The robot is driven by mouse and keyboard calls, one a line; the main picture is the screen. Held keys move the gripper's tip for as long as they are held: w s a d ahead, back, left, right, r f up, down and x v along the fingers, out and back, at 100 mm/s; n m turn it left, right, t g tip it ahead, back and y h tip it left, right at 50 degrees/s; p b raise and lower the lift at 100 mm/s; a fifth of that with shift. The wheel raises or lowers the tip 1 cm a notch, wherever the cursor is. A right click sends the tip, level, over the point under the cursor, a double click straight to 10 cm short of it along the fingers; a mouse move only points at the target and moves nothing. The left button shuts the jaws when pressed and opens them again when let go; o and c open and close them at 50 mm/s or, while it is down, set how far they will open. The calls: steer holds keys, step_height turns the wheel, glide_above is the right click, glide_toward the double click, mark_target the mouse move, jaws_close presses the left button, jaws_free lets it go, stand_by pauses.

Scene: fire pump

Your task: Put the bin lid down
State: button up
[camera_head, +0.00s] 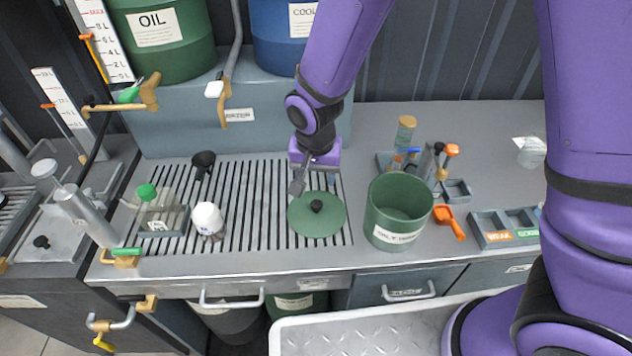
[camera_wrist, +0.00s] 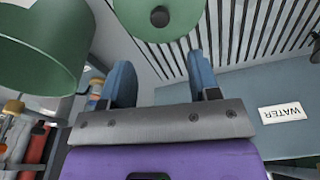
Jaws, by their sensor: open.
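The green round bin lid (camera_head: 317,216) with a black knob lies on the slatted drain grate, left of the green bin. In the wrist view the lid (camera_wrist: 160,14) shows at the top, beyond the fingertips, its knob near the middle. My gripper (camera_head: 299,188) is just behind the lid in the head view; in the wrist view its two blue fingers (camera_wrist: 160,72) are spread apart with nothing between them. The open green bin (camera_head: 398,213) with a white label stands on the counter right of the lid, and its wall also fills the upper left of the wrist view (camera_wrist: 40,48).
An orange scoop (camera_head: 449,221) and a divided tray (camera_head: 504,228) are right of the bin. Oil and coolant drums stand behind.

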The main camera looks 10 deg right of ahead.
steer(key=s+d+r+t+y, duration=0.1)
steer(key=d+r, duration=0.6)
steer(key=r, duration=0.2)
steer(key=s+d+r+t, duration=0.1)
steer(key=s+d+r, duration=0.1)
steer(key=d+r, duration=0.65)
steer(key=s+d+r+n+t, duration=0.1)
steer(key=s+d+r, duration=0.3)
steer(key=s+r, duration=0.2)
steer(key=s+d+r+n, duration=0.1)
steer(key=s+d+r, duration=0.4)
steer(key=s, duration=0.3)
steer(key=shift+s+d+r+n+t+h, duration=0.2)
steer(key=shift+r+n+t+h, duration=0.1)
steer(key=shift+r+t+h, duration=0.1)
